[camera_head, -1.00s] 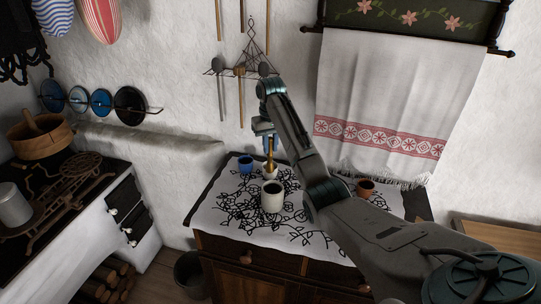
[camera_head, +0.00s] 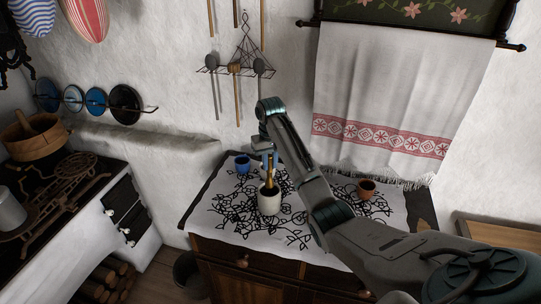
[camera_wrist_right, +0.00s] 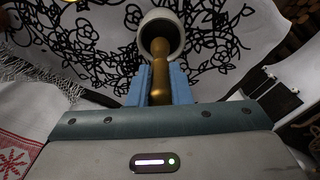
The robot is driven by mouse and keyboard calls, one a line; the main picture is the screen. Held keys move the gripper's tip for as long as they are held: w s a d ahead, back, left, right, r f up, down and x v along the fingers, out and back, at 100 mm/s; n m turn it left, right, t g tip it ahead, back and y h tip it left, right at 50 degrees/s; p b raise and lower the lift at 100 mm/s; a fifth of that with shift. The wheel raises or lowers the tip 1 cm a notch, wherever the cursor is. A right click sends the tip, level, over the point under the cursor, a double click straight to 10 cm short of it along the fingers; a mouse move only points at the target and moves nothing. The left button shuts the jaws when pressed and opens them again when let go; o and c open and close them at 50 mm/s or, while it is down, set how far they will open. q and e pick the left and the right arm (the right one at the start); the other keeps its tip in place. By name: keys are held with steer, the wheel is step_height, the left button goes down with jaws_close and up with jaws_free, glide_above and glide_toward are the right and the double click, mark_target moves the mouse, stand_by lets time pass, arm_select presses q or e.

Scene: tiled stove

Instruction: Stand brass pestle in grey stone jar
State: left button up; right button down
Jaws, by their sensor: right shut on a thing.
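The pale grey jar (camera_head: 269,204) stands upright on the cloth-covered chest; its round mouth shows in the wrist view (camera_wrist_right: 172,24). My right gripper (camera_head: 271,160) is above the jar, its blue fingers shut on the brass pestle (camera_head: 270,174). In the wrist view the pestle (camera_wrist_right: 160,82) runs from between the fingers to the jar mouth, and its far end overlaps the opening. In the head view the pestle is nearly upright and its lower end looks to be at or just inside the rim; how deep I cannot tell. My left gripper is not in view.
A blue cup (camera_head: 242,163) stands behind the jar to the left, and a brown cup (camera_head: 366,188) to the right. A pale vessel behind the jar is mostly hidden by my gripper. Patterned cloth (camera_head: 225,212) covers the chest top, with bare room left of the jar.

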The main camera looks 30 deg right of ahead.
mark_target(270, 183)
steer(key=shift+a+f, duration=0.1)
steer(key=shift+f, duration=0.6)
steer(key=shift+a+f, duration=0.1)
steer(key=shift+f, duration=0.25)
steer(key=shift+s+f, duration=0.1)
steer(key=shift+f, duration=0.55)
step_height(270, 183, down, 2)
steer(key=shift+b, duration=0.35)
steer(key=shift+f, duration=0.25)
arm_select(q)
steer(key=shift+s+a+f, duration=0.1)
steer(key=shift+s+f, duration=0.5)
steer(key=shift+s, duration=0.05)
arm_select(e)
steer(key=shift+f, duration=0.3)
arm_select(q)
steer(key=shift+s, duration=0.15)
arm_select(e)
steer(key=c, duration=1.3)
jaws_free()
steer(key=shift+o, duration=0.2)
